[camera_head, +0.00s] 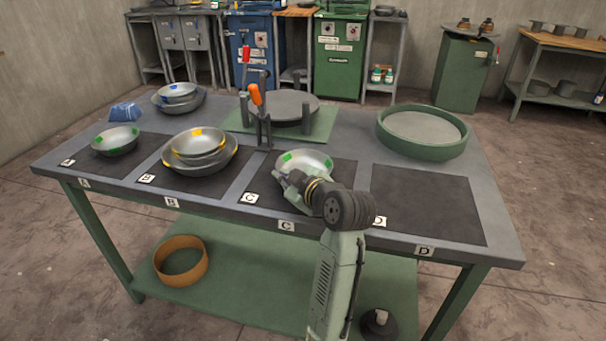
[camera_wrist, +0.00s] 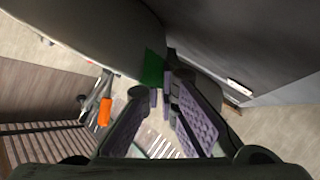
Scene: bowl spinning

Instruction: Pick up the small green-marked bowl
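A grey bowl with green marks (camera_head: 306,156) is over the black mat marked C (camera_head: 262,191). My gripper (camera_head: 288,183) is at its near left rim. In the wrist view, the bowl (camera_wrist: 85,25) fills the upper left, with a green mark (camera_wrist: 153,68) at the fingertips. The fingers of my gripper (camera_wrist: 161,92) are close together, one on each side of the rim, and look shut on it. Whether the bowl touches the mat is unclear. Another green-marked bowl (camera_head: 116,138) sits on mat A (camera_head: 75,152).
Yellow-marked nested bowls (camera_head: 200,150) stand on mat B, just left. Blue-marked bowls (camera_head: 179,94) stand behind. An orange-handled clamp (camera_head: 258,100) and a round plate (camera_head: 284,104) are behind mat C. A green round tray (camera_head: 421,148) is at right. Mat D (camera_head: 428,205) is empty.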

